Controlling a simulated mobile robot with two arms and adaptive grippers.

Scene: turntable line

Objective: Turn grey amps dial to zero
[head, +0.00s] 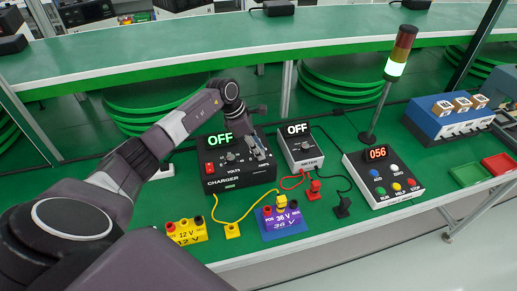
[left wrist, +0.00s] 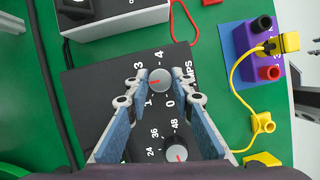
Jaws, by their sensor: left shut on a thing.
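The black charger box (head: 222,185) stands on the green table, its display reading OFF. Its grey amps dial (left wrist: 160,80) shows between the fingers in the left wrist view. Its red mark points left, toward a part of the scale hidden by a finger; 0, 1, 3 and 4 are visible. My left gripper (head: 257,150) is at the charger's right side in the head view; in the left wrist view its fingers (left wrist: 160,83) are shut on the amps dial, one each side. My right gripper is not in view.
The volts dial (left wrist: 176,154) sits beside the amps dial. A meter (head: 300,152) reading OFF stands close right of the charger. A yellow 12 V battery (head: 187,232), a purple 36 V battery (head: 282,222) and cables lie in front. A control box (head: 383,180) shows 056.

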